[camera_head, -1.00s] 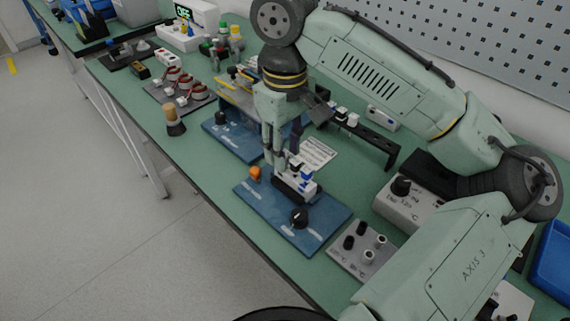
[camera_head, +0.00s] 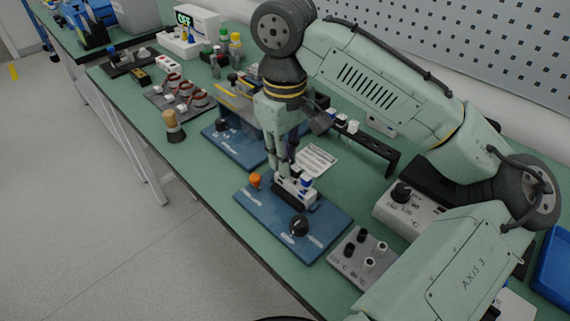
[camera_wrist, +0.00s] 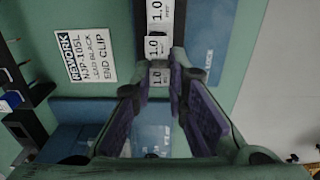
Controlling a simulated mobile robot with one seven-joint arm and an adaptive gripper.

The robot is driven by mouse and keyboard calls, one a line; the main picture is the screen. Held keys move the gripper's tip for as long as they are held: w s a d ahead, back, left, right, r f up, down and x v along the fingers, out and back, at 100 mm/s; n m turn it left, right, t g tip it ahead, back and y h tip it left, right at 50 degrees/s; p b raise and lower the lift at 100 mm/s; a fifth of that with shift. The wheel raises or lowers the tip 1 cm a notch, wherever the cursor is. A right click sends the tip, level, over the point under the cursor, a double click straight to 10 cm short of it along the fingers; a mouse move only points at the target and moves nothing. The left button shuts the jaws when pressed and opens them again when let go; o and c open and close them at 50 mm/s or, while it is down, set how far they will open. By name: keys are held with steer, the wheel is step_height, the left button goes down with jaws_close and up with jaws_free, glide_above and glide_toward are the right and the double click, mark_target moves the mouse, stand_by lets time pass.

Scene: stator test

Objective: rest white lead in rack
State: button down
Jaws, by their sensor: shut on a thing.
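In the wrist view my fingertips (camera_wrist: 162,72) are closed on a small white piece marked 1.0 (camera_wrist: 158,77), in line with more white 1.0 pieces (camera_wrist: 158,45). I cannot tell whether this is the white lead's end. The black rack (camera_head: 378,148) stands behind to the right, with white and dark pieces at its left end; part of it shows in the wrist view (camera_wrist: 28,128).
A REWORK card (camera_head: 317,160) lies between the board and the rack. A grey socket plate (camera_head: 360,254) and a dial box (camera_head: 405,205) are at right. Another blue board (camera_head: 228,143) lies behind.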

steer(key=shift+r+p, duration=2.15)
steer(key=shift+p, duration=0.1)
